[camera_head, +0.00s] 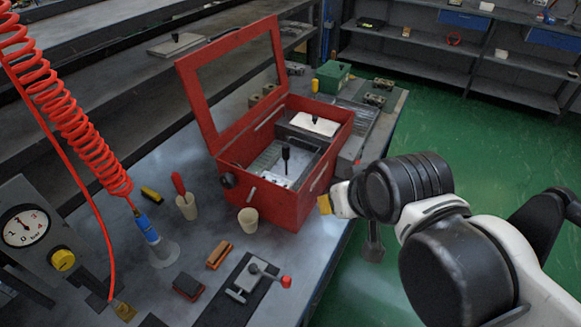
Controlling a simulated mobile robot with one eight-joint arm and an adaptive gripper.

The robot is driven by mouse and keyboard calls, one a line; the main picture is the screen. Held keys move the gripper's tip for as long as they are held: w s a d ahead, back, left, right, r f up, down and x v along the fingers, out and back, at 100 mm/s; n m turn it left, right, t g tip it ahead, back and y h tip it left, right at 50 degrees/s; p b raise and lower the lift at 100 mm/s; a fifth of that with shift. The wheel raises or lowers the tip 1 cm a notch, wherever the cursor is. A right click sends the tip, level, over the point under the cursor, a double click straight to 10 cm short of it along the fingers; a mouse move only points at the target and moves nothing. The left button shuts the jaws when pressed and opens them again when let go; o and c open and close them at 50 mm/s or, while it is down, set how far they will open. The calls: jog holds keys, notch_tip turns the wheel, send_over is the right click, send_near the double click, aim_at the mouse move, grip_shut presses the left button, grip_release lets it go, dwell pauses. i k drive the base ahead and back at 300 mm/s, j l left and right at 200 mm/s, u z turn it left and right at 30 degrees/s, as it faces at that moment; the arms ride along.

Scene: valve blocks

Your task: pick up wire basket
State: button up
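I cannot pick out a wire basket with certainty. A ribbed, grid-like metal surface (357,115) lies behind the red box and could be part of it, but its shape is unclear. My gripper (326,204) is at the end of the arm, beside the right wall of the red box (312,190). Only a small pale and yellow end shows there, close to the wall; I cannot tell if it touches. The black wrist hides most of it, and nothing held is visible.
The red box's framed lid (196,95) stands open. A beige cup (248,220), a holder with a red-handled tool (187,205), a lever clamp (262,270) and a gauge panel (30,235) occupy the bench. A red coiled hose (70,120) hangs left. Green floor (460,115) is clear beyond.

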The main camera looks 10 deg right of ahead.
aim_at(295, 165)
jog(key=l+z, duration=0.35)
jog(key=i+l+z, duration=0.1)
jog(key=z, duration=0.25)
jog(key=i, duration=0.05)
